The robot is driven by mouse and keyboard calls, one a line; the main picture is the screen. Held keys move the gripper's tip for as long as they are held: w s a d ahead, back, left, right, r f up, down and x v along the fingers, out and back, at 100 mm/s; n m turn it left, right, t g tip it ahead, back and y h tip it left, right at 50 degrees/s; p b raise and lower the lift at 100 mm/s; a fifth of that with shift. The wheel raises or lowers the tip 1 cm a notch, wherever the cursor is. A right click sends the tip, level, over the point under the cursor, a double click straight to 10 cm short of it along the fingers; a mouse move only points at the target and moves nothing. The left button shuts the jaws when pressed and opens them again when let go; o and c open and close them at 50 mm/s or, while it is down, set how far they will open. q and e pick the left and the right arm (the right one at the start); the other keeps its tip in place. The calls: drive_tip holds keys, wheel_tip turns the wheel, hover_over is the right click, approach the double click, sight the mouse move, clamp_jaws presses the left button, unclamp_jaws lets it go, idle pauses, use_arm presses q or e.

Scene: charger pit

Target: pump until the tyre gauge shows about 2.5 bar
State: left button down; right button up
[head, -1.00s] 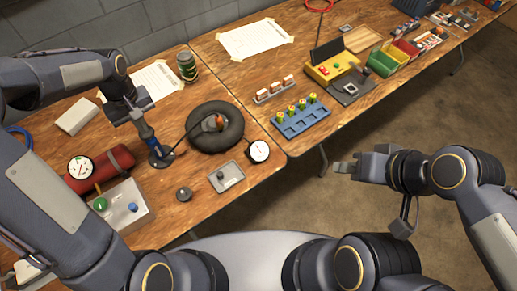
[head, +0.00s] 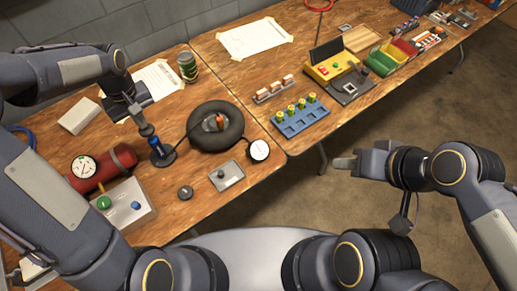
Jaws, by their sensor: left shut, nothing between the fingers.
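The pump (head: 155,145) is a small blue cylinder on a dark round base, standing on the near wooden table. A hose runs from it to the black tyre (head: 234,132), which lies flat. The white tyre gauge (head: 259,150) is beside the tyre, at its lower right; its needle is too small to read. My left gripper (head: 146,129) is shut and empty, pointing down right over the pump's top. The pump's handle is hidden or hard to separate from the fingers. My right gripper (head: 345,164) is off the table over the floor; its finger gap does not show clearly.
A grey plate (head: 228,177) lies near the front edge. A can (head: 187,66) and a white box (head: 79,115) stand farther back.

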use_arm(q)
drive_tip(key=shift+f+b, duration=1.15)
drive_tip(key=shift+f, duration=0.5)
drive_tip(key=shift+r+p, duration=1.4)
drive_tip(key=shift+r, duration=0.3)
drive_tip(key=shift+f+b, duration=1.2)
drive_tip(key=shift+f, duration=0.45)
drive_tip(key=shift+r+p, duration=0.75)
drive_tip(key=shift+r, duration=0.05)
drive_tip(key=shift+r+p, duration=0.6)
drive_tip(key=shift+r, duration=0.25)
